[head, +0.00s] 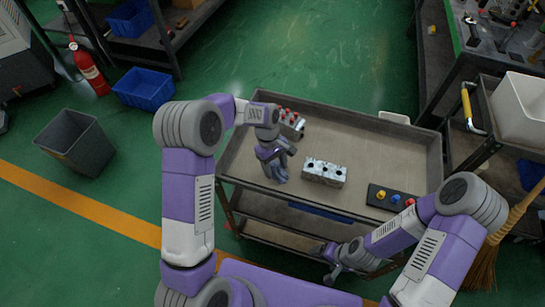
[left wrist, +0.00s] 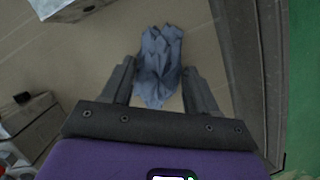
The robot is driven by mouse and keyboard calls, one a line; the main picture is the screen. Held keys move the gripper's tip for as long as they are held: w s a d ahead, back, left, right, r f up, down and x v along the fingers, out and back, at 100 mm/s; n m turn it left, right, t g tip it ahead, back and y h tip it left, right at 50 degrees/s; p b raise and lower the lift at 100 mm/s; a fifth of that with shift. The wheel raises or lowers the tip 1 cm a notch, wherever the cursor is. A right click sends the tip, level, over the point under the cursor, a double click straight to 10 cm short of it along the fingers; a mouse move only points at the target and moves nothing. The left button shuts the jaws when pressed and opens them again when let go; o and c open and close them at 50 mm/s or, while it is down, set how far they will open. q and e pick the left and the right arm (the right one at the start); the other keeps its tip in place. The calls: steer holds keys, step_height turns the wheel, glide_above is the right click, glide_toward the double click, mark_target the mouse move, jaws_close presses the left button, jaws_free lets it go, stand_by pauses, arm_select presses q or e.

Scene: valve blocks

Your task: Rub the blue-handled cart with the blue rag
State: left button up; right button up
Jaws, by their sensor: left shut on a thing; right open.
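The cart (head: 345,125) with a tan, rimmed top stands in front of me. A blue patch (head: 320,211) shows below its front rim; I cannot tell whether it is the handle. My left gripper (head: 279,168) is over the left part of the cart top. In the left wrist view, its fingers (left wrist: 158,85) are shut on the crumpled grey-blue rag (left wrist: 161,58), which sticks out past the fingertips close to the tan surface. Whether the rag touches it is unclear. My right gripper (head: 335,262) is open and empty, low by the cart's front side.
On the cart top are a metal valve block (head: 324,172), another block with red knobs (head: 292,124) behind my left gripper, and a dark panel with coloured buttons (head: 393,197). The back middle of the top is clear. A yellow-handled cart (head: 487,150) stands at right.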

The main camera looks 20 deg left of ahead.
arm_select(q)
steer(key=shift+s, duration=0.35)
steer(key=r, duration=0.1)
steer(key=r+p, duration=0.1)
steer(key=shift+s+r+p, duration=0.3)
steer(key=shift+r, duration=0.05)
steer(key=shift+w+r+p, duration=0.15)
steer(key=shift+r+p, duration=2.3)
steer(key=shift+r, duration=0.3)
